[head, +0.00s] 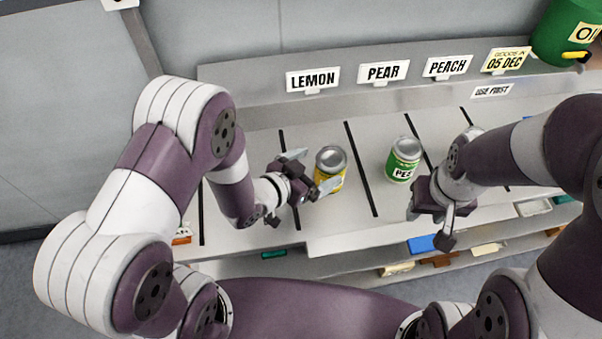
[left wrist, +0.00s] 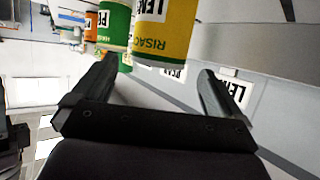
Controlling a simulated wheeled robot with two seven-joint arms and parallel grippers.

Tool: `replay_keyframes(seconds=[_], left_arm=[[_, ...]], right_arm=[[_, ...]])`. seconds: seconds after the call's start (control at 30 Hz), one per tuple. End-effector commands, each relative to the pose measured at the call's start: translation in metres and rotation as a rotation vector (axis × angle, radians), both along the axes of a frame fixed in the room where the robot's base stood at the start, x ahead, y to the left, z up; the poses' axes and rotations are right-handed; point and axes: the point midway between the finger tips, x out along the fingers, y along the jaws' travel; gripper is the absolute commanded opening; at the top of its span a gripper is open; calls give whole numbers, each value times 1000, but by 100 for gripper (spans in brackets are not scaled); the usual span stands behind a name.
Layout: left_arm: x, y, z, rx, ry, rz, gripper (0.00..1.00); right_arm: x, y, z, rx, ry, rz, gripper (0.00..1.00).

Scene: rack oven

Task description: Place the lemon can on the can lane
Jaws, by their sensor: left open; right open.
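The lemon can (head: 329,162), yellow with a grey top, stands upright on the sloped shelf between two black dividers, below the LEMON sign (head: 313,80). That strip is the can lane (head: 312,138). My left gripper (head: 313,172) is open at the can's left side, with one finger overlapping the can's lower front. In the left wrist view the yellow can (left wrist: 165,35) is just beyond the open fingertips (left wrist: 158,72); contact cannot be told. My right gripper (head: 430,222) is open and empty near the shelf's front, right of a green can (head: 403,160).
The green can stands in the lane right of the lemon can. PEAR (head: 383,72) and PEACH (head: 447,67) signs line the back ledge. A green container (head: 568,30) is at the back right. Several coloured items lie on a lower shelf.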

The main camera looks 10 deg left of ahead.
Motion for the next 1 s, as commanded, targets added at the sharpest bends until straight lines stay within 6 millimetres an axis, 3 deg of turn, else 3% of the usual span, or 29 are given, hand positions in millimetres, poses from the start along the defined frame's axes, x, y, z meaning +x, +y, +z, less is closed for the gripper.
replay_keyframes(seconds=[0.3, 0.47, 0.57, 0.67, 0.77, 0.9, 1.0], left_arm=[[-37, 30, 20, 0, -1, 1, 100], [-41, 33, 22, 2, 2, 2, 100], [-31, 44, 22, 63, 44, 41, 100], [-16, 76, 22, 202, 181, 159, 100], [-20, 117, 28, 326, 398, 323, 100], [-60, 147, 45, 385, 720, 496, 100], [-88, 149, 58, 378, 890, 555, 100]], right_arm=[[0, 0, -3, 0, 0, 0, 43], [0, 0, -3, 0, 0, 0, 43], [0, 0, -3, 0, 0, 0, 43], [0, 0, -3, 0, 0, 0, 43], [0, 0, -3, 0, 0, 0, 43], [0, 0, -3, 0, 0, 0, 43], [0, 0, -3, 0, 0, 0, 43]])
